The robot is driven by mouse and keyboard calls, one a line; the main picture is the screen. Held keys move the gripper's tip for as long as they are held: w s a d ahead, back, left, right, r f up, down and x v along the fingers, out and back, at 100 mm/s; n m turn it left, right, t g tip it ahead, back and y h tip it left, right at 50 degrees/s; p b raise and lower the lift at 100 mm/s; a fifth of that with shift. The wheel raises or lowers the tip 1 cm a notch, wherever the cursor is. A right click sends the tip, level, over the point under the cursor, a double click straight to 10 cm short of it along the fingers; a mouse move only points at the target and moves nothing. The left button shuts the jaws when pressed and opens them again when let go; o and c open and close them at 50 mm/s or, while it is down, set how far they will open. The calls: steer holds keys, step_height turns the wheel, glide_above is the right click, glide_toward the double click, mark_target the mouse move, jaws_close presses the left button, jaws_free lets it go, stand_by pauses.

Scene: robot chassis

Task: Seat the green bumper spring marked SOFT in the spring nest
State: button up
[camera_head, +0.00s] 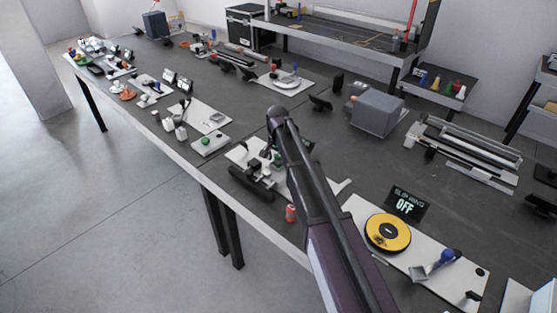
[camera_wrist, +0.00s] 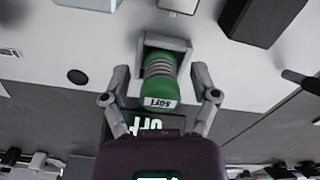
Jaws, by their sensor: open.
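The green spring marked SOFT (camera_wrist: 160,88) shows in the wrist view, with green ends and grey coils. Its labelled end faces my camera. Its far end is at a grey square-walled block (camera_wrist: 180,43), which may be the spring nest; I cannot tell how deep it sits in it. My gripper (camera_wrist: 160,92) is open, with one finger on each side of the spring and a visible gap on both sides. In the head view my arm hides part of this spot, and a small green thing (camera_head: 277,160) shows beside it.
A lit sign (camera_wrist: 150,124) reading OFF is partly hidden behind my gripper. In the head view a yellow disc (camera_head: 388,233) and a SLIP RING OFF sign (camera_head: 405,204) stand to the right. A red can (camera_head: 291,213) stands near the bench edge. A black bar (camera_head: 251,184) lies left of my arm.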

mark_target(278, 155)
steer(key=shift+r, duration=0.1)
step_height(278, 155, up, 12)
steer(key=p, duration=1.2)
steer(key=shift+r, duration=0.1)
stand_by(0.9)
steer(key=s+d+n, duration=0.4)
steer(key=s+d, duration=1.9)
steer(key=s, duration=0.2)
steer(key=shift+s+d+n, duration=0.25)
steer(key=shift+s+n, duration=0.05)
stand_by(0.7)
steer(key=shift+c, duration=1.4)
